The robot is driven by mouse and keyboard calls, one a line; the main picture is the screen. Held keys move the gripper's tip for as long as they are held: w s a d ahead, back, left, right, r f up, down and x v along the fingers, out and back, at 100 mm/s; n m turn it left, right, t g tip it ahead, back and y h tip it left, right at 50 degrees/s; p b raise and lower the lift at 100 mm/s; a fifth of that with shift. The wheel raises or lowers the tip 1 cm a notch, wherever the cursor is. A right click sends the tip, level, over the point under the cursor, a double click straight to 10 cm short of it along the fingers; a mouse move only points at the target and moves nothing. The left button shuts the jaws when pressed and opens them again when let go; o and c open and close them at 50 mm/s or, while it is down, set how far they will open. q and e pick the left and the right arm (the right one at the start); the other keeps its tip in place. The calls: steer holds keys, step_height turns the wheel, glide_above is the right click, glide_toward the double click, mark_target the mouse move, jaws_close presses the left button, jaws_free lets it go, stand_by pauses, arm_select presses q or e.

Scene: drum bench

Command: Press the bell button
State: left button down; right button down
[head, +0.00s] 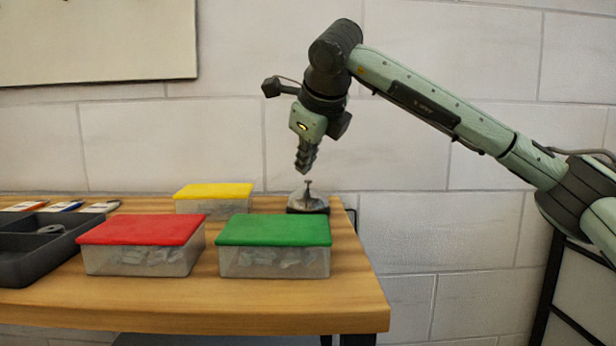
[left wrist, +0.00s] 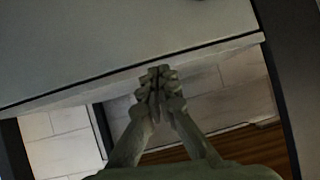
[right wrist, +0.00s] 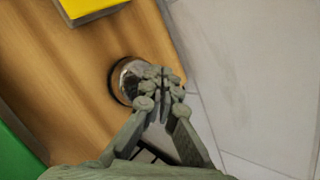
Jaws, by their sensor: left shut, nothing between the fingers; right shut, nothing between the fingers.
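The bell (head: 308,199) is a silver dome on a dark base with a small button on top. It stands at the back right of the wooden bench, behind the green-lidded box. My right gripper (head: 304,171) is shut and empty, pointing down just above the bell button, with a small gap showing in the head view. In the right wrist view the gripper (right wrist: 165,78) covers part of the bell (right wrist: 127,80), and its button is hidden. My left gripper (left wrist: 156,75) is shut and empty in the left wrist view, away from the bell; it is out of the head view.
Boxes with a green lid (head: 275,230), a red lid (head: 142,230) and a yellow lid (head: 214,191) stand left and in front of the bell. A dark tray (head: 40,268) is at the left. The wooden bench (head: 200,308) is clear along its front edge.

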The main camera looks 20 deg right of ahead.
steer(key=shift+r, duration=0.15)
step_height(320, 180, up, 6)
steer(key=p, duration=0.4)
stand_by(0.3)
stand_by(0.6)
